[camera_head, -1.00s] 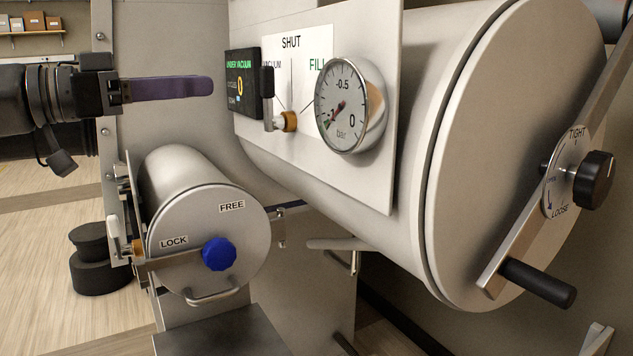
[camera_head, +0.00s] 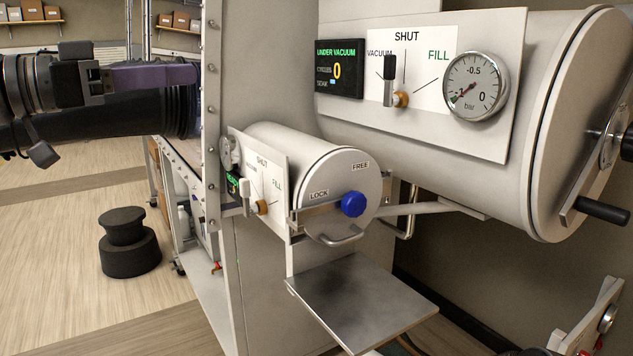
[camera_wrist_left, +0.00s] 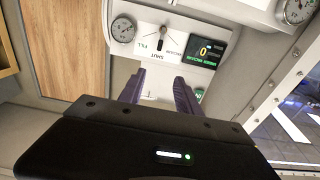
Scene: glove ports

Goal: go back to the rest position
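My left gripper (camera_head: 194,74) comes in from the left in the head view, with its purple fingers pointing right in mid-air. In the left wrist view the two purple fingers (camera_wrist_left: 161,78) stand apart with nothing between them. Beyond them is a valve panel (camera_wrist_left: 153,38), upside down, with a gauge and a display. My right gripper is not in view.
The large chamber (camera_head: 560,110) has a valve lever (camera_head: 389,78), a gauge (camera_head: 475,87) and an UNDER VACUUM display (camera_head: 339,68). A small chamber (camera_head: 300,150) with a blue knob (camera_head: 353,204) sits below, above a metal shelf (camera_head: 360,300). A black stool-like object (camera_head: 130,245) stands on open floor.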

